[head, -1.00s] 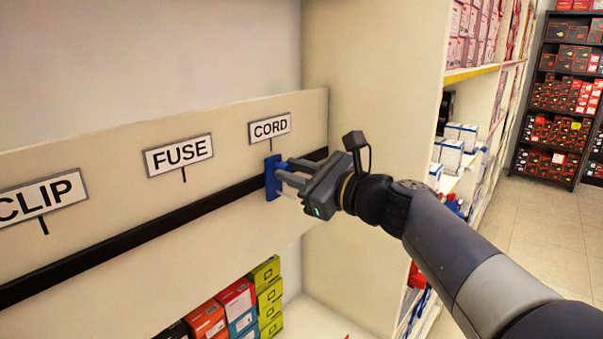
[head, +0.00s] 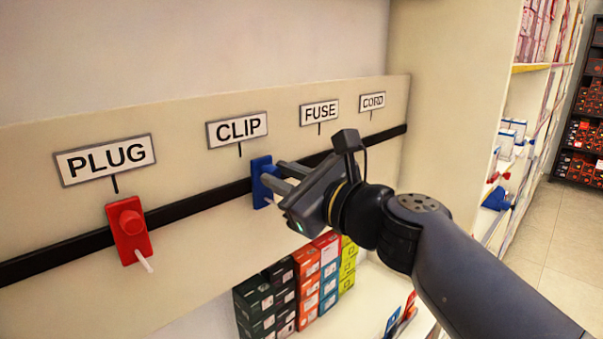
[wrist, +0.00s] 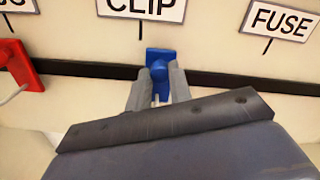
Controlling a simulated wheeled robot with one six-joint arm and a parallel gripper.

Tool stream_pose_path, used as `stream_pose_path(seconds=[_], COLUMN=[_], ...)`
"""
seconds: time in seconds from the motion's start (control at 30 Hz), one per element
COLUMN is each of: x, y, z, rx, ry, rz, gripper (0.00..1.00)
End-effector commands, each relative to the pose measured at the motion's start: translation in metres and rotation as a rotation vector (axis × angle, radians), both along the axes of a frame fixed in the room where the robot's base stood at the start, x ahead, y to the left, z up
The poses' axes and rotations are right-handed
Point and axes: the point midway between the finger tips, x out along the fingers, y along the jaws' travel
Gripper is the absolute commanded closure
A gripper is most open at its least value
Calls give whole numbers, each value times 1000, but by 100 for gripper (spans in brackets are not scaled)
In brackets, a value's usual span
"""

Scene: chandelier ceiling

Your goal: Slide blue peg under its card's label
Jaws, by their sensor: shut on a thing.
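The blue peg (head: 260,182) sits on the black rail (head: 190,205), a little right of the pointer under the CLIP label (head: 238,129). My gripper (head: 273,177) is shut on its knob. In the wrist view the blue peg (wrist: 160,68) shows between the two fingers (wrist: 158,85), slightly right of the CLIP pointer and well left of the FUSE pointer. The FUSE label (head: 320,112) and CORD label (head: 372,102) are farther right; the PLUG label (head: 106,160) is at the left. I see no readable card.
A red peg (head: 127,230) with a pale stick below it sits on the rail under PLUG. The rail between the red and blue pegs is clear. Stacked boxes (head: 320,275) stand below the board. Stocked shelves (head: 520,130) are at the right.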

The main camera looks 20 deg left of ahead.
Motion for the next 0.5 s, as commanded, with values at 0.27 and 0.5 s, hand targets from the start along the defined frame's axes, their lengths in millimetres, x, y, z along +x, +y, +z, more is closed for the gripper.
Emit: stream_pose_path(seconds=[0.27, 0.5], x=[-16, -17], y=[10, 10], z=[-1, -1], rx=[0, 0], ry=[1, 2], rz=[2, 1], gripper=[100, 100])
